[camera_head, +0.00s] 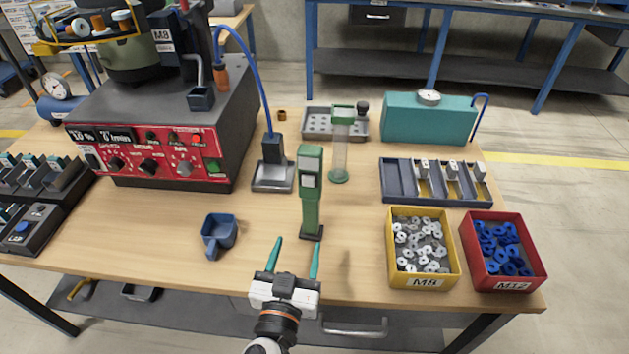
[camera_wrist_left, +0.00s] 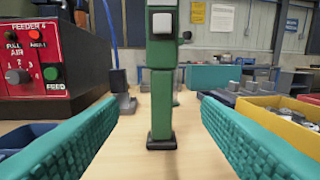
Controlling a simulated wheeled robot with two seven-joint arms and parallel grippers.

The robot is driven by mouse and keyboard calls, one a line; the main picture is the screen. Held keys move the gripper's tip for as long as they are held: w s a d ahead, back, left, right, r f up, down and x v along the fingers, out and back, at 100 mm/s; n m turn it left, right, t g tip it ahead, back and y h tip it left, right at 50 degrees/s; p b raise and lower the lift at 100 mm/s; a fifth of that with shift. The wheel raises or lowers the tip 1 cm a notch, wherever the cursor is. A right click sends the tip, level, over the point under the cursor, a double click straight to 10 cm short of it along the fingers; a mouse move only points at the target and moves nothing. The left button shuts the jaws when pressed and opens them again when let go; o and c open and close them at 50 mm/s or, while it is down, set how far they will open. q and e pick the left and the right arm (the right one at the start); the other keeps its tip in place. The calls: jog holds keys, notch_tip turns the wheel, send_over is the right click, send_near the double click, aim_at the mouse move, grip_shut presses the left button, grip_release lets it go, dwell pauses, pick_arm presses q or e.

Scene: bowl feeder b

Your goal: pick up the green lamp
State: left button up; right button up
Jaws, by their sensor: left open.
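The green lamp (camera_head: 311,195) stands upright on the wooden table as a slim green post with a pale square panel near its top and a dark base. In the left wrist view the green lamp (camera_wrist_left: 161,85) is in the centre, between the two teal fingers and beyond them, with its top cut off. My left gripper (camera_head: 296,243) is open and empty at the table's front, just short of the lamp and slightly left of it, not touching it. My right gripper is not in view.
A blue scoop (camera_head: 219,233) lies to the left. The red-fronted feeder machine (camera_head: 150,152) stands behind it. A yellow bin (camera_head: 453,272) and a red bin (camera_head: 533,283) are at the right. A glass tube with green ends (camera_head: 340,155) stands behind the lamp. The table around the lamp's base is clear.

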aim_at(309, 207)
pick_arm(q)
jog(key=w, duration=0.2)
jog(key=w+p, duration=0.2)
jog(key=w, duration=0.1)
jog(key=shift+w+d+r, duration=0.2)
jog(key=shift+w+d, duration=0.1)
jog(key=shift+w, duration=0.35)
jog(key=w, duration=0.1)
jog(key=w+p, duration=0.1)
jog(key=w, duration=0.1)
jog(key=w+p, duration=0.1)
jog(key=shift+w+d, duration=0.15)
jog(key=shift+d, duration=0.2)
jog(key=shift+w+f, duration=0.1)
jog(key=shift+w, duration=0.25)
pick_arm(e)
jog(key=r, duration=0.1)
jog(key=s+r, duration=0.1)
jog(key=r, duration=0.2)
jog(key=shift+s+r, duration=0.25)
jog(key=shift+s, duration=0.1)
pick_arm(q)
jog(key=shift+s, duration=0.1)
jog(key=c, duration=1.2)
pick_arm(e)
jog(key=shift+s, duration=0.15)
